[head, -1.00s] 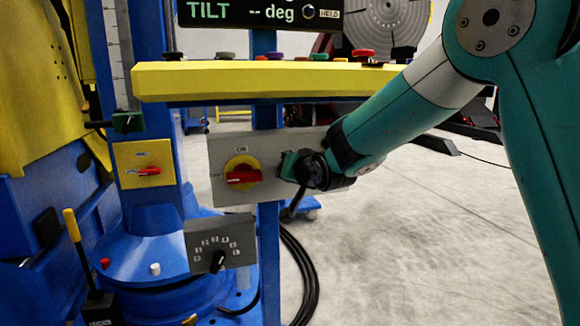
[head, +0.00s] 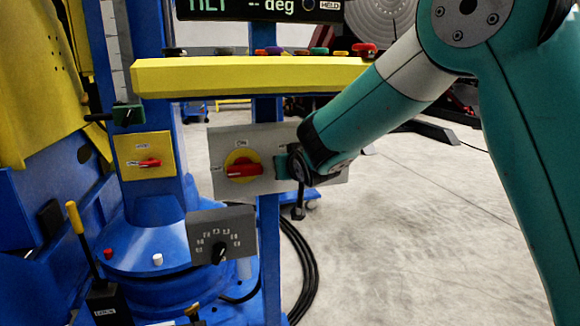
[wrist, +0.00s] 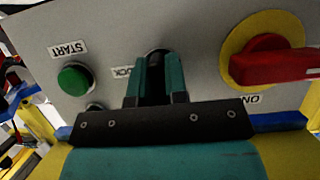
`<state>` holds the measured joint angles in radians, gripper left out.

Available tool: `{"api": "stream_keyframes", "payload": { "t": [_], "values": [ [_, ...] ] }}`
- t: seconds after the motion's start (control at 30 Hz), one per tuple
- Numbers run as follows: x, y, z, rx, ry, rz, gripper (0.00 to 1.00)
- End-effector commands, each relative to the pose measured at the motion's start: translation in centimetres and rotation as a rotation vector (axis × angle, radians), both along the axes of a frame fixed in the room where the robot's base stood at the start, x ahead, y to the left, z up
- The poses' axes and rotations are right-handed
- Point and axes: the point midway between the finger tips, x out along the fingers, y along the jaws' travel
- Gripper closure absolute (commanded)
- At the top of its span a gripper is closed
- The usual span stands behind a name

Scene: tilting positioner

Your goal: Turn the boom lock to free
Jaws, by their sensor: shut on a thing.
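On the grey panel (head: 228,142), my gripper (head: 284,166) is shut on a small dark knob (wrist: 155,52), just right of the red rotary switch (head: 243,170). The wrist view shows both teal fingers (wrist: 155,80) around the knob, beside a partly hidden label. The knob's pointer direction is hidden. A red handle (head: 149,163) on a yellow plate (head: 145,145) sits on the blue column, with small labels above and at left. It lies nearly level, well left of my gripper. I cannot read which control is the boom lock.
A green START button (wrist: 74,79) sits on the same panel. A yellow rail (head: 250,77) with several coloured buttons runs above. A grey selector box (head: 222,235) is below, and a yellow-tipped lever (head: 75,220) stands lower left. Open floor (head: 420,230) lies at right.

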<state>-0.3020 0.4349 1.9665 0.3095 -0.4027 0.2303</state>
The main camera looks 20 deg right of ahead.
Motion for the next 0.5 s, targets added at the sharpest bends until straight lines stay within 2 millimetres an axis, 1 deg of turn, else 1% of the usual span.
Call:
{"api": "stream_keyframes", "payload": {
  "t": [0.23, 0.27, 0.3, 0.37, 0.5],
  "values": [
    [-0.03, -0.01, -0.1, -0.003, 0.002, 0.0, 1.0],
    [-0.03, -0.01, -0.1, -0.003, 0.002, 0.0, 0.84],
    [-0.03, -0.01, -0.1, -0.003, 0.002, 0.0, 0.75],
    [-0.03, -0.01, -0.09, -0.003, 0.002, 0.0, 0.61],
    [-0.01, -0.01, -0.05, -0.002, 0.001, 0.001, 0.61]
  ]
}}
